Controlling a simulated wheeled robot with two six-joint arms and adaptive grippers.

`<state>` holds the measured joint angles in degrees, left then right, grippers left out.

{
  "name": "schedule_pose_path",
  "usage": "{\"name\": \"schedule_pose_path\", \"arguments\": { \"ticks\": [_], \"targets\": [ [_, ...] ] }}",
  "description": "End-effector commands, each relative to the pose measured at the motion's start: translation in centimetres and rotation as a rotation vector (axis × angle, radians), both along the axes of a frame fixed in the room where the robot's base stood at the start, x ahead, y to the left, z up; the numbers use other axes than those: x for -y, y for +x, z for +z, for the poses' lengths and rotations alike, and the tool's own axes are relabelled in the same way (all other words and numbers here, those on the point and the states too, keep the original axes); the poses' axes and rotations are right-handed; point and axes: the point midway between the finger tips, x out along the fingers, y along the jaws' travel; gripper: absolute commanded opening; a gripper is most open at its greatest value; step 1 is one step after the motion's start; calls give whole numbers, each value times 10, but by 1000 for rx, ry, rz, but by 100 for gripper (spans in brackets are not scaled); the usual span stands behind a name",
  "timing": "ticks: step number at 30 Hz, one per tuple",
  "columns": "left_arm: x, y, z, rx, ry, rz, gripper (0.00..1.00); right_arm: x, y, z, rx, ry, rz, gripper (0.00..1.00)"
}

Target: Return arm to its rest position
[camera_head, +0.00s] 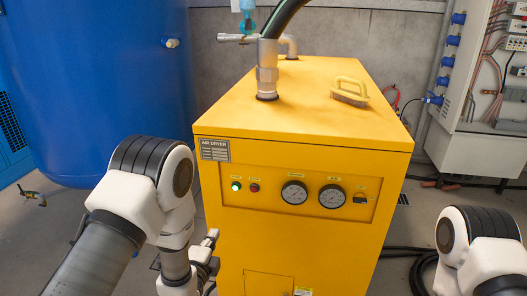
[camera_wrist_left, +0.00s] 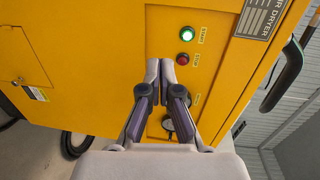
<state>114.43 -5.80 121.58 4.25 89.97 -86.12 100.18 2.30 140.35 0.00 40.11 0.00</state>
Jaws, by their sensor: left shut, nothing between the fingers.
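My left arm comes in from the left in the head view, and its gripper (camera_head: 210,238) is in front of the left edge of the yellow air dryer (camera_head: 290,250). In the left wrist view the two fingers of the left gripper (camera_wrist_left: 160,64) are shut together with nothing between them. The fingertips appear near the red button (camera_wrist_left: 183,60) and below the lit green button (camera_wrist_left: 184,31) on the dryer's panel. I cannot tell the exact gap to the panel. Part of my right arm shows at the lower right; its gripper is out of view.
A large blue tank (camera_head: 95,80) stands at the left. A yellow brush (camera_head: 350,92) lies on the dryer's top, beside a pipe fitting (camera_head: 267,70). An open electrical cabinet (camera_head: 480,130) is at the right. Dark hoses (camera_head: 420,272) lie on the floor right of the dryer.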

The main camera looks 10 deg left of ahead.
Motion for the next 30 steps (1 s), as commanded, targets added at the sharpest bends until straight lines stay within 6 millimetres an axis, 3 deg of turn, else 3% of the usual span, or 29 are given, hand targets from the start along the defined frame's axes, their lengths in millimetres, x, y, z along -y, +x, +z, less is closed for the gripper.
{"name": "schedule_pose_path", "arguments": {
  "ticks": [1, 5, 7, 9, 12, 14, 16, 19, 30],
  "targets": [
    [-11, -26, -9, -116, -15, 24, 0, 0, 1, 33, 2, 0, 0, 51],
    [-31, -116, -79, -512, -253, 158, 0, 0, 1, 62, 2, 0, 0, 51],
    [-36, -174, -109, -724, -439, 298, 0, 0, 1, 71, 2, 0, 0, 51],
    [-38, -236, -128, -916, -631, 496, 0, 0, 1, 77, 1, 0, 0, 51],
    [-35, -309, -142, -1106, -879, 852, 0, 0, 1, 74, 1, 0, 0, 51],
    [-33, -336, -143, -1151, -978, 1034, 0, 0, 0, 73, 1, 0, 0, 51],
    [-32, -350, -144, -1154, -1057, 1187, 0, 0, 0, 72, 1, 0, 0, 51],
    [-32, -355, -144, -1131, -1119, 1288, 0, 0, 1, 72, 1, 0, 0, 51],
    [-32, -355, -144, -1126, -1126, 1297, 0, 0, 1, 72, 1, 0, 0, 51]
  ]
}}
